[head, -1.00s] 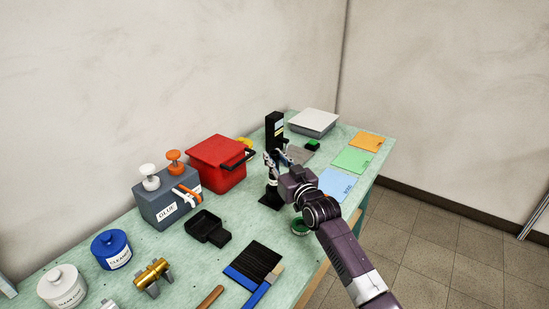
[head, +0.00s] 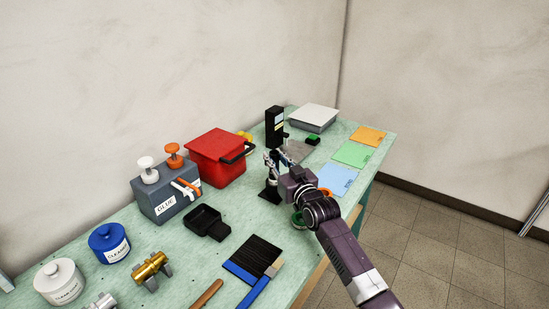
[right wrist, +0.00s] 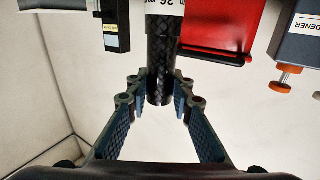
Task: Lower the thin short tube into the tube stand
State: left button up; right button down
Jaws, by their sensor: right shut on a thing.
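The thin short tube (right wrist: 161,55) is black with a woven look and a white label; in the right wrist view it stands between the fingers of my right gripper (right wrist: 163,88). My right gripper (head: 279,160) is shut on it in the head view. The tube stand (head: 270,196) shows as a dark base on the bench, just below the gripper. The tube looks upright over this base. I cannot tell whether its lower end is inside the stand, as it is small in the head view and cut off in the wrist view. My left gripper is not in view.
A black tower (head: 274,128) stands just behind the gripper, and a red box (head: 217,158) is to its left. A grey glue box (head: 168,196), black tray (head: 205,221) and brush (head: 254,262) lie nearer. Coloured sheets (head: 337,180) lie to the right. A green ring (head: 297,219) is near the front edge.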

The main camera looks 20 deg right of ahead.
jog(key=shift+f+b, duration=0.8)
jog(key=shift+f, duration=0.4)
jog(key=c, duration=1.6)
grip_release()
jog(key=s, duration=0.4)
jog(key=s+d, duration=0.1)
jog(key=s, duration=0.7)
jog(key=shift+d, duration=0.3)
